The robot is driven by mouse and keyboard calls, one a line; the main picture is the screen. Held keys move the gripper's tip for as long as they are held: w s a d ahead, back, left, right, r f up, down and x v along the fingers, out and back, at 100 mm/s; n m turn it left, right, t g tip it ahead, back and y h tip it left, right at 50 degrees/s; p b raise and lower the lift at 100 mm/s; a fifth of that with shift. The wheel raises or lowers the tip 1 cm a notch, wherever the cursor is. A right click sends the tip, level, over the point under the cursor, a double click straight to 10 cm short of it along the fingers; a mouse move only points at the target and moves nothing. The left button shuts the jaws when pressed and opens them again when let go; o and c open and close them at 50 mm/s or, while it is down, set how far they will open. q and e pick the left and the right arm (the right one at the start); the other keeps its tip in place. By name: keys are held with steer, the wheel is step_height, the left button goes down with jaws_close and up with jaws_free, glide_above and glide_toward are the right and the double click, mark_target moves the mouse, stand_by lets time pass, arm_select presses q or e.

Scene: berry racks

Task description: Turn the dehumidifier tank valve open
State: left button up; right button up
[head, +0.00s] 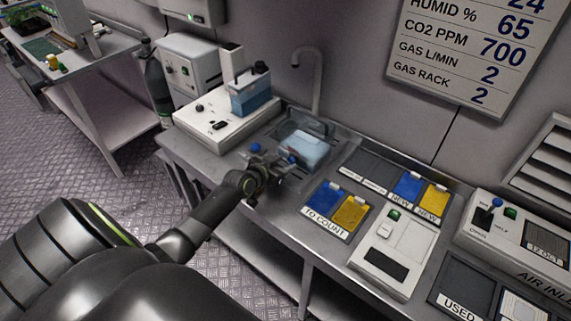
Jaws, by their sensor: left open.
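A clear tank with pale blue contents (306,150) sits in the sink basin under the tap, in the middle of the head view. A small blue knob (292,160) shows at its near left side, close to my fingers; whether it is the valve handle is too small to tell. Another blue knob (255,148) shows just left of the basin. My left gripper (277,167) is open, reaching in from the left at the basin's near edge. Its fingers partly hide the area around the knobs; contact cannot be told. My right gripper is not in view.
A white machine (218,122) with a blue-filled container (251,93) stands behind left. A curved tap (315,75) rises behind the basin. Blue and yellow cards in a "TO COUNT" tray (322,228) and a white device (390,262) lie to the right.

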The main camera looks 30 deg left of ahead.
arm_select(q)
steer(key=shift+w+f, duration=0.25)
steer(key=shift+w, duration=0.4)
jaws_close()
